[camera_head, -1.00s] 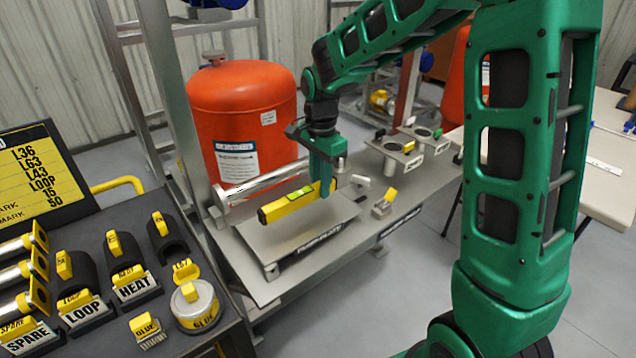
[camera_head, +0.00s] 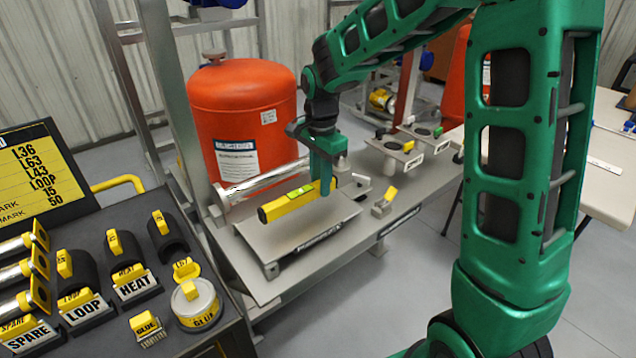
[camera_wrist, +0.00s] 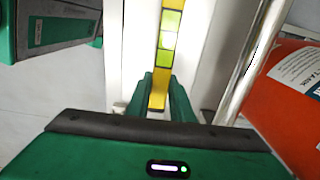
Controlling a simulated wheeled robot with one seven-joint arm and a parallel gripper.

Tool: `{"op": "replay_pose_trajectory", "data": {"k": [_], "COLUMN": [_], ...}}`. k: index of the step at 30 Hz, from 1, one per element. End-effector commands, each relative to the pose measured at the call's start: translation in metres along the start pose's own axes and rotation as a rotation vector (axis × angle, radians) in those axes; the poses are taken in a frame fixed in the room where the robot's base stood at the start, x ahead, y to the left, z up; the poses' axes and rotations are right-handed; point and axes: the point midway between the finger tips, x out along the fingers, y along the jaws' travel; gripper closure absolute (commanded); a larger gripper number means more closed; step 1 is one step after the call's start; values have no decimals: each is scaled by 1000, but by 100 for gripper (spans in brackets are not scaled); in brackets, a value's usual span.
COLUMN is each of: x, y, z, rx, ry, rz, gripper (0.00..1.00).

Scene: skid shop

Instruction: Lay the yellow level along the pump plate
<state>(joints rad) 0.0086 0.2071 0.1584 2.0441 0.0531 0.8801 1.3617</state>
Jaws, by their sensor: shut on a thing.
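The yellow level (camera_head: 290,203) has a green vial window and is in my gripper (camera_head: 325,190), which is shut on it near its right end. In the wrist view the level (camera_wrist: 168,50) runs away from between my fingers (camera_wrist: 160,92). The pump plate (camera_head: 305,238) is a flat grey plate raised on the skid, with a label on its front edge. The level is over the plate, lengthwise roughly along its back part. I cannot tell whether it touches the plate or hangs just above it.
A silver pipe (camera_head: 262,186) lies behind the plate, in front of an orange tank (camera_head: 243,120). Small fittings (camera_head: 385,203) stand to the right of the plate. A dark tool bench (camera_head: 105,250) with labelled holders is at the left. A pale table (camera_head: 590,170) is at the right.

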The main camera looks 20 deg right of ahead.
Motion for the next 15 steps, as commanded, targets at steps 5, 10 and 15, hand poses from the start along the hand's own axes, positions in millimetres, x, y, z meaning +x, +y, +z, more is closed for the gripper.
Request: {"op": "replay_pose_trajectory", "data": {"k": [5, 10, 15], "x": [0, 2, 6], "y": [0, 0, 0], "z": [0, 0, 0], "rx": [0, 0, 0], "ry": [0, 0, 0], "rz": [-1, 0, 1], "gripper": [100, 100, 100]}}
